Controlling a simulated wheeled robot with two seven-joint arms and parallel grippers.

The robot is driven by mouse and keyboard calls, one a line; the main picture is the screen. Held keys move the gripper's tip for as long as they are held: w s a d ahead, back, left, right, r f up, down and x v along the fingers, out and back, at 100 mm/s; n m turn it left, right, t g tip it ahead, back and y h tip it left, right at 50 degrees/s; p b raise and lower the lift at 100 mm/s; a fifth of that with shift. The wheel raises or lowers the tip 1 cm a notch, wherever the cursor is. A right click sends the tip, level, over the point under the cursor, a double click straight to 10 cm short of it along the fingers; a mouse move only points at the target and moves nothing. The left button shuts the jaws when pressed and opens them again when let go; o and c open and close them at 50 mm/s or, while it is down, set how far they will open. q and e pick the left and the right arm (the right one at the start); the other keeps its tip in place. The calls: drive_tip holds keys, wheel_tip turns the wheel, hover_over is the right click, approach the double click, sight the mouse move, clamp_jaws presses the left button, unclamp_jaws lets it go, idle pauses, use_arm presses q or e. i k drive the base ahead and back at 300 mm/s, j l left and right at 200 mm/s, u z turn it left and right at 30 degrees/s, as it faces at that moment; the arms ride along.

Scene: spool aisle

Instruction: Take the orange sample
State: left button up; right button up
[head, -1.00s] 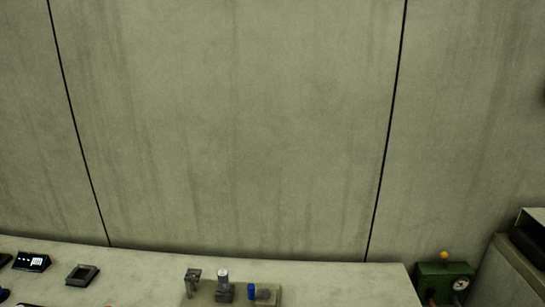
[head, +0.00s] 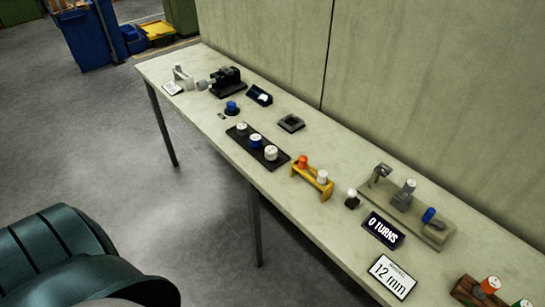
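A small orange cylinder (head: 302,162) stands in the left end of a yellow rack (head: 312,181) near the middle of the bench, in the head view. A white-topped cylinder (head: 323,177) stands at the rack's right end. Another orange cylinder (head: 490,284) with a pale top stands on a wooden block (head: 466,292) at the lower right. I cannot tell from the picture which of the two orange pieces is the sample. Neither of my grippers is in view.
The long pale bench (head: 335,217) runs along the concrete wall. It also carries a black strip with three capped pieces (head: 256,144), a "0 TURNS" display (head: 383,230), a "12 mm" sign (head: 392,276) and a grey fixture (head: 411,206). Grey floor (head: 215,225) lies open before it.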

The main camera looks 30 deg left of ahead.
sight(302, 165)
drive_tip(key=u, duration=0.8)
drive_tip(key=i+j, duration=0.1)
drive_tip(key=j, duration=0.4)
drive_tip(key=i+j, duration=0.1)
drive_tip(key=j, duration=1)
drive_tip(key=i+j+z, duration=0.1)
drive_tip(key=z, duration=1.65)
